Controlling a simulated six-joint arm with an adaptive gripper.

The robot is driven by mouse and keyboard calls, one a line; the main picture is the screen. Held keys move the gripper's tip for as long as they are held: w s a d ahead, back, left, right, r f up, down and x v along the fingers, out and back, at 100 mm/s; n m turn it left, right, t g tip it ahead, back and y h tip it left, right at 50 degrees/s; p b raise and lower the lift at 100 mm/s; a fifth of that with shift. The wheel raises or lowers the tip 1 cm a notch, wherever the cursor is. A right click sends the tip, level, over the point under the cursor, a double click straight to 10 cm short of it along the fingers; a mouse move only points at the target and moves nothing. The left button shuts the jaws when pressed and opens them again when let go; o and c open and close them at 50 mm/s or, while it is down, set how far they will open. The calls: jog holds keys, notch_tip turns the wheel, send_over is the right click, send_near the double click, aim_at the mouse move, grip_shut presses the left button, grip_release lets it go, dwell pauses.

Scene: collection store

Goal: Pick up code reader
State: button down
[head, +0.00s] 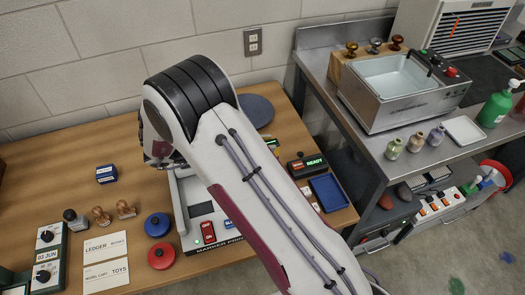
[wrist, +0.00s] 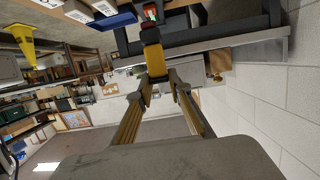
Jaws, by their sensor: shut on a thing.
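My gripper (wrist: 162,82) shows in the wrist view with its two long fingers closing in on a yellow and dark upright thing, which I take to be the code reader (wrist: 153,58). It is held at the fingertips, with a red and green part beyond its far end. In the head view my arm covers the middle of the wooden table, and the fingertips and the code reader are hidden behind it.
A marker printer (head: 191,243), a READY box (head: 305,165) and a blue tray (head: 328,192) stand around my arm. Stamps (head: 101,215), a blue puck (head: 157,224), a red puck (head: 161,256) and label cards (head: 105,275) lie left. A steel bench with a basin (head: 400,82) stands right.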

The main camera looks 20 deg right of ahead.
jog(key=shift+r, duration=0.55)
